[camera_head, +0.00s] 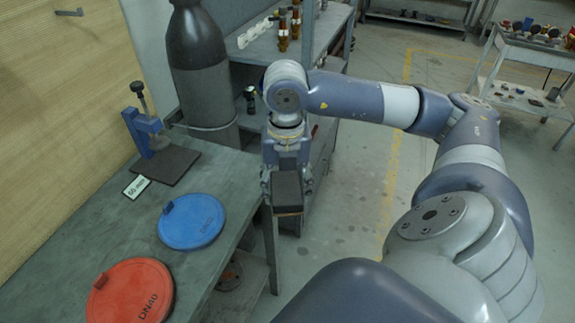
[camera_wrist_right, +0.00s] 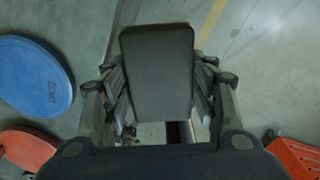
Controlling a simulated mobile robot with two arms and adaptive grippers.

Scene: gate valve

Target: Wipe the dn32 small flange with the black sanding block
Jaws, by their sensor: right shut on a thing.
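A blue round disc (camera_head: 192,221) with lettering that looks like DN32 lies on the workbench in the head view. It also shows at the left of the right wrist view (camera_wrist_right: 34,77). I take it as the dn32 flange. My right gripper (camera_head: 287,178) is shut on the black sanding block (camera_head: 287,192), off the bench's right edge, to the right of the blue disc and apart from it. In the right wrist view the block (camera_wrist_right: 158,70) sits between the fingers. My left gripper is not in view.
A red disc marked DN40 (camera_head: 131,292) lies nearer on the workbench (camera_head: 75,225). A blue clamp stand (camera_head: 146,130) on a dark plate and a small white sign (camera_head: 136,188) stand farther back. A dark gas cylinder (camera_head: 202,75) and a shelf (camera_head: 262,50) stand behind.

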